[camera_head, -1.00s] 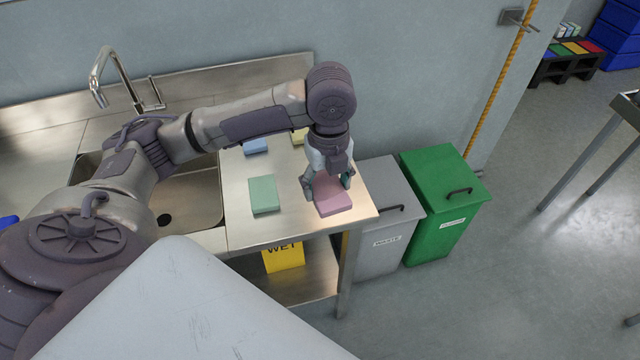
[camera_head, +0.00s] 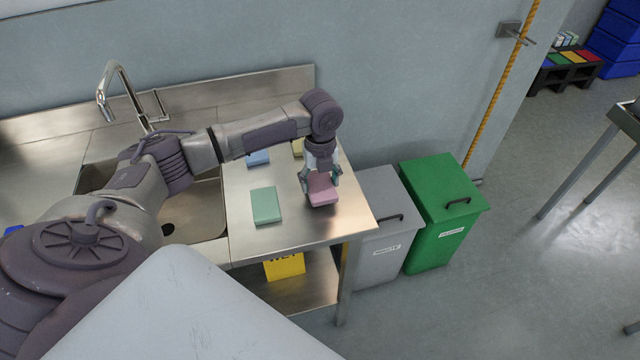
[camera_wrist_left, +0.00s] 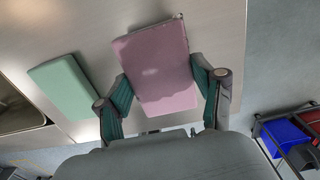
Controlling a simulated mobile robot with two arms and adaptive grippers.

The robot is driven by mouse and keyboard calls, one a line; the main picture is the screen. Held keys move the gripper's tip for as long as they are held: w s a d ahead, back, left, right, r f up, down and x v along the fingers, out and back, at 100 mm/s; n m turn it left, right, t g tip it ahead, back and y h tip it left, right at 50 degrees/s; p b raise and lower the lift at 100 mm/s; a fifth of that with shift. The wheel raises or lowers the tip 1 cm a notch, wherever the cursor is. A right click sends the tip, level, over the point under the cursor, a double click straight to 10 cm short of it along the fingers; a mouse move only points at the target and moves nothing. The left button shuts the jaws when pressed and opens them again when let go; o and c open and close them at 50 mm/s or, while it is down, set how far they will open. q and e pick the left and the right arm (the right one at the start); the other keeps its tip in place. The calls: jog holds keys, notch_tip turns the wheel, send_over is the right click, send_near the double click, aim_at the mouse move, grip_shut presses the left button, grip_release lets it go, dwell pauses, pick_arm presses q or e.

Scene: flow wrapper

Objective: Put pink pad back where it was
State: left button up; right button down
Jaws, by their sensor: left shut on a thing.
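The pink pad (camera_head: 322,191) is at the right part of the steel sink counter in the head view. My left gripper (camera_head: 320,180) is shut on it from above. In the left wrist view the pink pad (camera_wrist_left: 160,70) sits between the two fingers of my left gripper (camera_wrist_left: 166,92), one finger at each side edge. I cannot tell whether the pad touches the counter. A green pad (camera_head: 266,205) lies flat on the counter to the left; it also shows in the left wrist view (camera_wrist_left: 66,86). My right gripper is not in view.
A blue pad (camera_head: 258,158) and a yellow pad (camera_head: 297,147) lie behind on the counter (camera_head: 290,230). The sink (camera_head: 200,205) is to the left. A grey bin (camera_head: 380,240) and a green bin (camera_head: 440,215) stand right of the counter. A yellow sign (camera_head: 285,266) is on the lower shelf.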

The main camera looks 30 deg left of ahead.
aim_at(320, 184)
pick_arm(q)
jog(key=shift+f, duration=1.1)
jog(key=o, duration=1.1)
jog(key=shift+f, duration=0.1)
jog(key=shift+r, duration=0.5)
notch_tip(320, 184, up, 11)
jog(key=b, duration=0.1)
jog(key=shift+r, duration=0.2)
